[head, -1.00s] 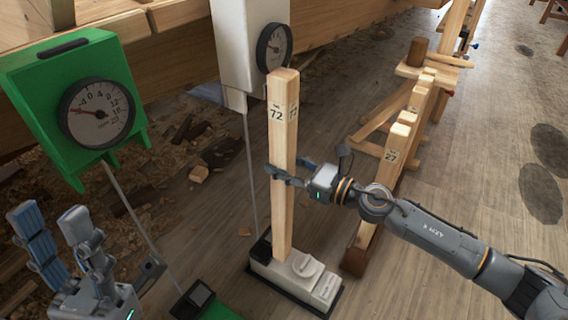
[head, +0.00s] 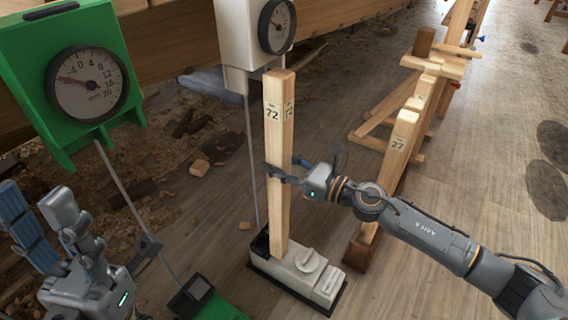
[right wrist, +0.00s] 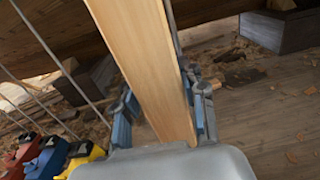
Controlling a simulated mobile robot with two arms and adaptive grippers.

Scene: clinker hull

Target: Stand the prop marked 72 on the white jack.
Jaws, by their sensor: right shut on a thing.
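The prop marked 72 (head: 278,205) is a pale square wooden post, standing nearly upright. My right gripper (head: 277,173) is shut on it around mid-height; the right wrist view shows the post (right wrist: 145,65) between the blue-padded fingers (right wrist: 165,118). The white jack (head: 318,275) lies on the floor beneath, with a knob on top. The prop's lower end is over the jack's left part; I cannot tell if it touches. The white gauge box (head: 235,45) is behind the prop. My left gripper (head: 48,225) is open and empty at lower left.
A green gauge box (head: 25,75) on a thin rod is at left, with a green jack (head: 215,308) below. A prop marked 27 (head: 398,142) stands in a wooden rack to the right. The planked hull (head: 170,45) runs behind.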

